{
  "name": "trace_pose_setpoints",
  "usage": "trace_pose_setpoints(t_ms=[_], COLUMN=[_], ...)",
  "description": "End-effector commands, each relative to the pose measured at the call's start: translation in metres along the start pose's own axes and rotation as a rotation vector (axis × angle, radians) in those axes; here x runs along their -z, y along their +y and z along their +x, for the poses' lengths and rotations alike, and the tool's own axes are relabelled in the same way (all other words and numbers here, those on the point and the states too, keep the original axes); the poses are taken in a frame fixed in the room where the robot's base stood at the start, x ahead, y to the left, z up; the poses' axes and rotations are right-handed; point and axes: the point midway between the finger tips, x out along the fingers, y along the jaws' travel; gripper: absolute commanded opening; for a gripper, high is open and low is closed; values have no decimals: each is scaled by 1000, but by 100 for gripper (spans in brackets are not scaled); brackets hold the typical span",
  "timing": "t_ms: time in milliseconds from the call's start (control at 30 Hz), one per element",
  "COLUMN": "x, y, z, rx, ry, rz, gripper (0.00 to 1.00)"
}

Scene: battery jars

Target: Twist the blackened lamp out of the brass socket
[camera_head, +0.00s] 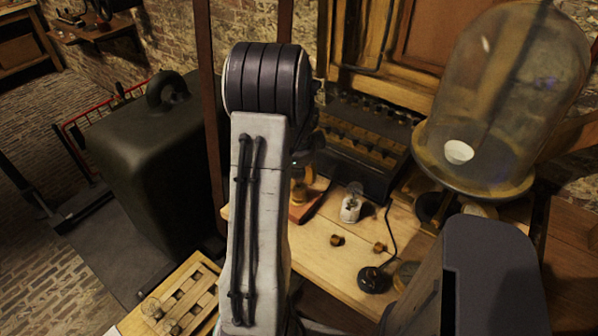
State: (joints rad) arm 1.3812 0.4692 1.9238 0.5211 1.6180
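A small wooden base (303,212) stands on the bench just right of my raised arm, with a brass-coloured fitting (300,190) on it that looks like the socket. A dark rounded shape (308,162) is above the fitting. It may be the blackened lamp or part of my gripper; I cannot tell which. My arm covers the left side of this spot. My gripper's fingertips cannot be made out, so its hold on anything is hidden.
A large glass bell jar (505,95) stands at the right. A white fitting (350,208), brass pieces (337,240) and a black corded switch (374,280) lie on the bench (318,262). A wooden rack (196,268) holds clear bulbs.

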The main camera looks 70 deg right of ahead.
Motion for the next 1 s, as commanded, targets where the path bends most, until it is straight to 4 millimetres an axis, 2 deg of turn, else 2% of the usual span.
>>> trace_pose_setpoints(t_ms=[67,333,367,633,667,867,1000], x=[0,0,0,0,0,0,0], y=[0,0,0,0,0,0,0], z=[0,0,0,0,0,0,0], rx=[0,0,1,0,0,0,0], ry=[0,0,0,0,0,0,0], rz=[0,0,0,0,0,0,0], gripper=[35,11,50,74,76,76,64])
